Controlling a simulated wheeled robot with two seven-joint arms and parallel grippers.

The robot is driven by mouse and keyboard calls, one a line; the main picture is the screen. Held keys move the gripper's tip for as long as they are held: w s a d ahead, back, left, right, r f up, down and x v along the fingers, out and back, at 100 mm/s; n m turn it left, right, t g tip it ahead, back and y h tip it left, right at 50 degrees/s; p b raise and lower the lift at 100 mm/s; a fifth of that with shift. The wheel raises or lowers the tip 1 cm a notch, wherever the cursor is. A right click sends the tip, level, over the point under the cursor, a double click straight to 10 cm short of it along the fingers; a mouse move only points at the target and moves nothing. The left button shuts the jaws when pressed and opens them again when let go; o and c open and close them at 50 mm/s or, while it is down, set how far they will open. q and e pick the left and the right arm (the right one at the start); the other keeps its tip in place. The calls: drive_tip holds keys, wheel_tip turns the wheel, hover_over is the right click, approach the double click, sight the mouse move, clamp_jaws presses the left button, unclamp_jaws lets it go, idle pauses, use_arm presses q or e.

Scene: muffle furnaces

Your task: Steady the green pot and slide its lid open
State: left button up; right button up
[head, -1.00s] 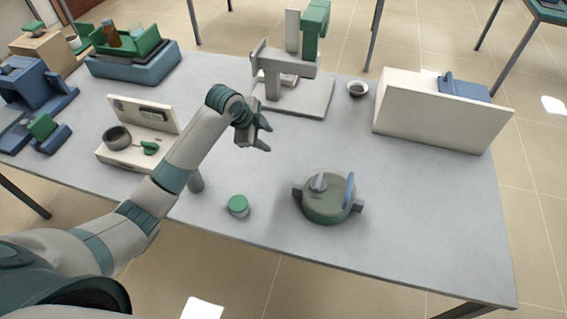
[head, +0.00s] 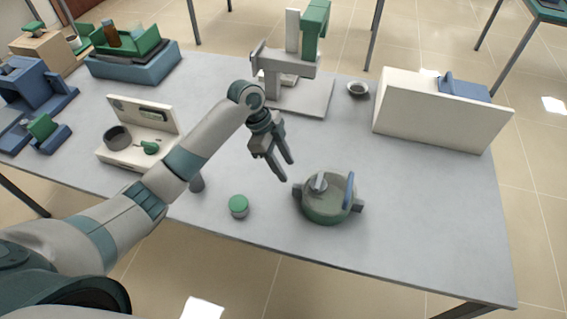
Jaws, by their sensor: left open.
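The green pot (head: 325,213) stands upright near the front of the grey table. Its grey-green lid (head: 331,192) lies on top, with a grey knob (head: 318,183) at the left and a blue upright handle (head: 349,190) at the right. Grey side lugs stick out from the pot left and right. My left gripper (head: 287,171) is open and empty, above the table to the upper left of the pot, fingers pointing down and right. It is apart from the pot. My right gripper is not in view.
A small jar with a green top (head: 238,206) stands left of the pot. A white box (head: 430,117) is at the back right, and a small bowl (head: 357,89) and a grey stand (head: 300,98) are behind. The table (head: 430,215) right of the pot is clear.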

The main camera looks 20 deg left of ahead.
sight(295, 185)
use_arm(q)
drive_tip(key=shift+x, duration=5.9)
clamp_jaws()
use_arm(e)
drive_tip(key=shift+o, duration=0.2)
